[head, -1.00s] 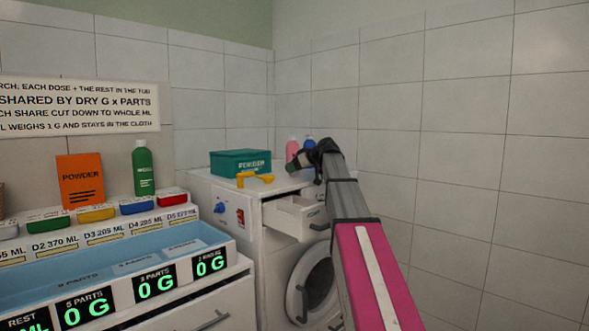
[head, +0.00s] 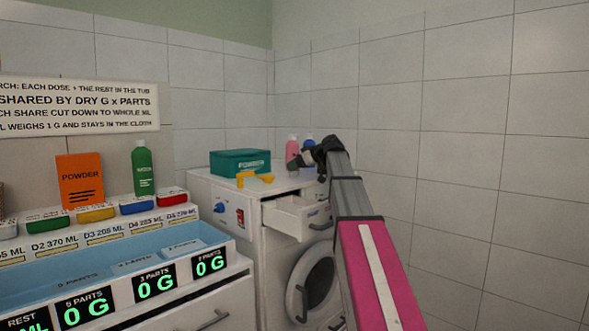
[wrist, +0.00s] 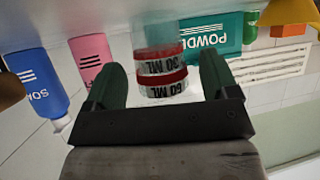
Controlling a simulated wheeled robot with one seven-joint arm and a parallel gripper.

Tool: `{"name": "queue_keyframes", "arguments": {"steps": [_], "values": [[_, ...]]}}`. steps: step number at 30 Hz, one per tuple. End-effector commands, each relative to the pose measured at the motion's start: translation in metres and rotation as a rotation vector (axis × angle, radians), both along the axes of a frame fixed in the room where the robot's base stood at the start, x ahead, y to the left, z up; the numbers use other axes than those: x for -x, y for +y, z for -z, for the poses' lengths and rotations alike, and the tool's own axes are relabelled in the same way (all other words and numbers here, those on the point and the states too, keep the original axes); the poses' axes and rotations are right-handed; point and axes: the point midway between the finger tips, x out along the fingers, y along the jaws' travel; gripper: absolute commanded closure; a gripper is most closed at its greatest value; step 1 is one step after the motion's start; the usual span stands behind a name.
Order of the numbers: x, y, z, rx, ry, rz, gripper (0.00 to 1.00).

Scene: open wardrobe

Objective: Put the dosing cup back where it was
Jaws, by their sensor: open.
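The dosing cup (wrist: 162,68) shows in the wrist view, which is upside down. It has red bands and white bands reading 30 ML and 60 ML. My gripper (wrist: 160,88) is open, with one dark green finger on each side of the cup. A narrow gap shows between the cup and each finger. In the head view my gripper (head: 301,161) is over the back right of the washing machine top (head: 230,184). The cup cannot be made out there.
A pink bottle (head: 292,146) and a blue bottle (head: 309,142) stand close behind my gripper. A teal powder box (head: 240,162) and a yellow object (head: 254,178) are to the left. The machine's detergent drawer (head: 297,214) is pulled out below the arm.

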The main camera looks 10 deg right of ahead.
Motion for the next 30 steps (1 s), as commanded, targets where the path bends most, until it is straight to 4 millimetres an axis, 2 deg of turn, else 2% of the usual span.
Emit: {"name": "queue_keyframes", "arguments": {"steps": [6, 15, 30], "values": [[0.029, -0.03, -0.022, 0.0, -0.001, 0.002, 0.2], [0.054, -0.058, -0.042, 0.0, 0.0, 0.001, 0.2], [0.059, -0.064, -0.047, 0.0, 0.0, -0.001, 0.2]]}}
